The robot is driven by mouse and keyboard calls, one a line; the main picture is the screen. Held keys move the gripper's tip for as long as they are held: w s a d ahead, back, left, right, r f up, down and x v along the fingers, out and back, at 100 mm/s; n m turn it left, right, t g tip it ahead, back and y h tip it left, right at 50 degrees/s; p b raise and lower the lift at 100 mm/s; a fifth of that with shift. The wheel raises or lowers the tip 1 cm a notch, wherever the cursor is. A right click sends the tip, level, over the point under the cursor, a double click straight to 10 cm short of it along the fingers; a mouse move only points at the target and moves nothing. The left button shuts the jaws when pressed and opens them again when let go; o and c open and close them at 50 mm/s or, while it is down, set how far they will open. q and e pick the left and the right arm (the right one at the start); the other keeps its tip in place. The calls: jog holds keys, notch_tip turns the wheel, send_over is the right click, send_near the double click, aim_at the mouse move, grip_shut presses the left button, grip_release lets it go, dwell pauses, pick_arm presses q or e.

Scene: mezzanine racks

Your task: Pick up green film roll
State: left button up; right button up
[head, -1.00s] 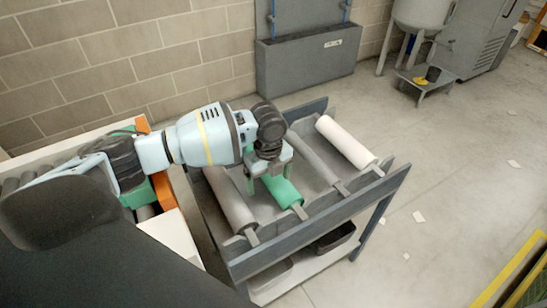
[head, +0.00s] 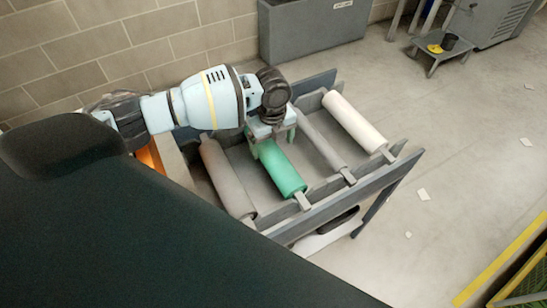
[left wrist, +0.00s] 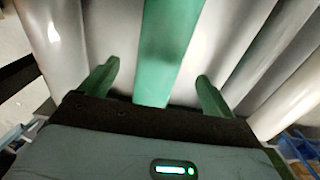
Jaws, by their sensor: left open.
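The green film roll (head: 283,172) lies in the grey rack, second from the left, with its near end resting at the front rail. My left gripper (head: 270,142) is over the roll's far part, pointing down, with its jaws open. In the left wrist view the green film roll (left wrist: 168,45) runs between the two spread green fingers of my left gripper (left wrist: 155,88), with a gap on each side. The gripper and wrist hide the roll's far end in the head view. My right gripper is not in view.
The grey rack (head: 345,205) also holds a grey-brown roll (head: 227,178) left of the green one, and a thin grey roll (head: 320,140) and a white roll (head: 353,120) to its right. A brick wall stands behind. The floor to the right is mostly clear.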

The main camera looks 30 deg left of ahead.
aim_at(273, 151)
pick_arm(q)
jog(key=shift+s+d+f, duration=0.1)
jog(key=shift+f, duration=1.2)
jog(key=shift+d+f, duration=0.1)
jog(key=shift+f, duration=1.2)
jog(key=shift+c, duration=0.3)
jog(key=c, duration=1.7)
jog(key=shift+r, duration=0.1)
jog(key=shift+c, duration=0.7)
jog(key=shift+r, duration=0.15)
notch_tip(273, 151, up, 10)
jog(key=shift+f+p, duration=0.1)
jog(key=shift+p, duration=0.3)
